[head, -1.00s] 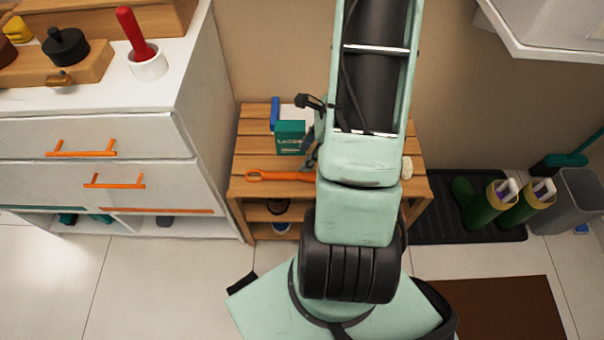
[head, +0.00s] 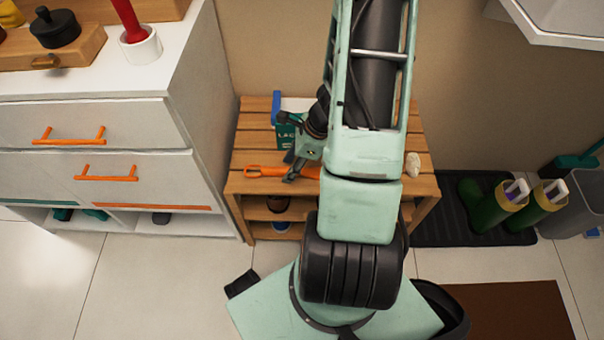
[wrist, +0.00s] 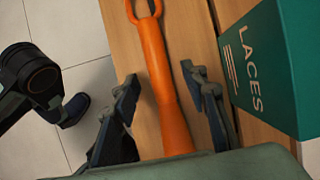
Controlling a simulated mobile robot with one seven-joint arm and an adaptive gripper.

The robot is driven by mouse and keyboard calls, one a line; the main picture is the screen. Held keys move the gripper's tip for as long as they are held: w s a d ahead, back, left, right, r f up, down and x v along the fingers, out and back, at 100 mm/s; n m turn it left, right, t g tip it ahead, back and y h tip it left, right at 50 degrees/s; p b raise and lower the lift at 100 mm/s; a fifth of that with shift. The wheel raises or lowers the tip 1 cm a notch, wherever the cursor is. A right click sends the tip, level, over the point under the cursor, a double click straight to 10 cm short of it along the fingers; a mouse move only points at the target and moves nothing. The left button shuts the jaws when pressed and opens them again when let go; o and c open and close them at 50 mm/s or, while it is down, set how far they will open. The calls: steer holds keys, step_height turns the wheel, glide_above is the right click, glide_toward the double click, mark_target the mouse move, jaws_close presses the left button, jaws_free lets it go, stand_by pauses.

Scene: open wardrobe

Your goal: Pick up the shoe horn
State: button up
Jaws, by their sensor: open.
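The orange shoe horn (head: 267,171) lies flat on the slatted wooden bench, with its looped end toward the left in the head view. My gripper (head: 292,166) is low over it, partly hidden by my arm. In the wrist view the shoe horn (wrist: 165,85) runs between the two fingers of my gripper (wrist: 160,92), which are open with a gap on each side of it. The far end of the shoe horn is hidden by the gripper body in the wrist view.
A green box marked LACES (wrist: 275,65) stands close to the right finger in the wrist view. The slatted bench (head: 252,140) also bears a pale lump (head: 413,164) at its right. A white drawer cabinet (head: 90,140) stands left; green boots (head: 490,210) stand on a mat right.

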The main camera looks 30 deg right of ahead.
steer(key=shift+w+a+f, duration=0.1)
steer(key=shift+f, duration=0.4)
steer(key=shift+r, duration=0.1)
jaws_close()
steer(key=shift+r, duration=0.15)
